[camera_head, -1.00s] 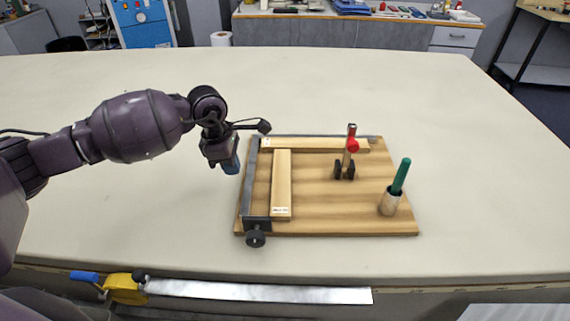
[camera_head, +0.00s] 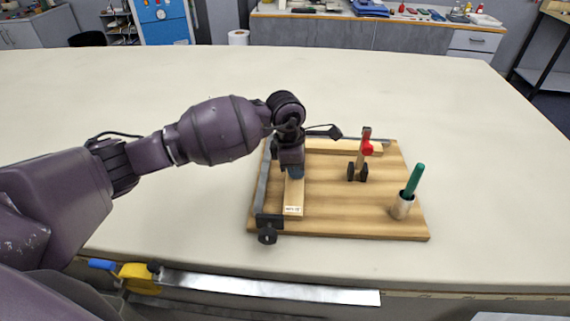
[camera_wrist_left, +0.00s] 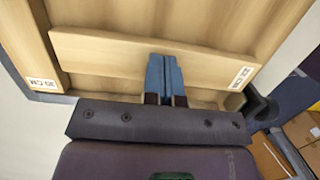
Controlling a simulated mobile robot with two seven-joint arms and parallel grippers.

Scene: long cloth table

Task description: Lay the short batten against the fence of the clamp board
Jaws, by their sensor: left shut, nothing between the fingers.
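The clamp board (camera_head: 340,215) lies on the table with grey metal edge strips at its left (camera_head: 263,187) and back. A pale, labelled batten (camera_head: 293,207), seemingly the short one, lies on it front to back, with a gap to the left strip. This batten also shows in the wrist view (camera_wrist_left: 110,55). Another labelled batten (camera_head: 340,148) lies along the back strip. My left gripper (camera_head: 295,173) is shut and empty, its blue fingertips (camera_wrist_left: 163,75) over the first batten's edge; whether they touch is unclear. The gripper hides its far part. My right gripper is out of view.
A red-tipped toggle clamp (camera_head: 362,160) stands mid-board. A green-handled tool stands in a holder (camera_head: 402,207) at the right. A black knob (camera_head: 267,236) projects from the front left corner. The table around is clear; a yellow-and-blue tool (camera_head: 135,275) is at the front edge.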

